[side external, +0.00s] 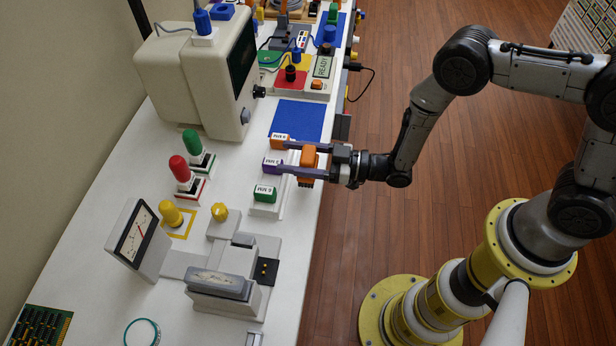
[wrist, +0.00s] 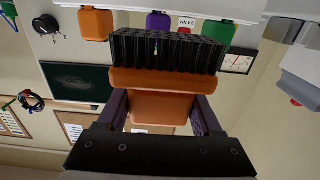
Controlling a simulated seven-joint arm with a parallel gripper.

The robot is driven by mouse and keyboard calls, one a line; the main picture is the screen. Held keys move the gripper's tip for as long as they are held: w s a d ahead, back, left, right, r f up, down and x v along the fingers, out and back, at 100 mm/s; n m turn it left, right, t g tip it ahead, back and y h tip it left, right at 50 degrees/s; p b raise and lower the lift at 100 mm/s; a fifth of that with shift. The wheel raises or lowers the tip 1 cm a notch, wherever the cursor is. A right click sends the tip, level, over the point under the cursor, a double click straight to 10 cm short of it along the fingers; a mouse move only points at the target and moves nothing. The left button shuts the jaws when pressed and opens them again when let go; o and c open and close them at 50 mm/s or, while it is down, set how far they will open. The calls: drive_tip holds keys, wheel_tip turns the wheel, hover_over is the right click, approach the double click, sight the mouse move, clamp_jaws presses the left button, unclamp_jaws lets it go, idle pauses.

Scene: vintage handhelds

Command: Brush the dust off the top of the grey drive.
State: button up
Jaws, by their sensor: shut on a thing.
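My gripper (side external: 283,157) is shut on an orange brush (side external: 309,164) near the right edge of the white bench. In the wrist view, the brush (wrist: 165,78) spans the space between my fingers (wrist: 160,105), its black bristles pointing away from my wrist. What looks like the grey drive (side external: 220,284) stands on the lower part of the bench in the side view, well apart from the brush. Its darker top carries a pale mottled patch that looks like dust. I cannot make out the drive surely in the wrist view.
Orange, purple and green (side external: 264,193) labelled cartridges stand close beside my fingers. A yellow knob (side external: 219,212) and a tilted meter (side external: 137,237) are near the drive. Red (side external: 181,170) and green upright handles stand farther back. A blue mat (side external: 297,121) lies beyond my gripper.

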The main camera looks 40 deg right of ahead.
drive_tip(key=s+a+r+n+g+y, duration=0.3)
drive_tip(key=a+r+n+g+y, duration=0.2)
drive_tip(key=a+r+n+g, duration=0.6)
drive_tip(key=s+a+r+n+g+h, duration=0.2)
drive_tip(key=s+a+r+n+g, duration=0.1)
drive_tip(key=s+a+g, duration=0.4)
drive_tip(key=s+a+r+n+g+h, duration=0.3)
drive_tip(key=s+a+n+g, duration=0.1)
drive_tip(key=s+a+g, duration=0.3)
drive_tip(key=a, duration=0.2)
drive_tip(key=shift+s+a+r+g, duration=0.25)
drive_tip(key=shift+s+a+g, duration=0.05)
drive_tip(key=shift+s+a, duration=0.05)
drive_tip(key=shift+f, duration=0.1)
wheel_tip(320, 180, down, 6)
drive_tip(key=shift+r, duration=0.15)
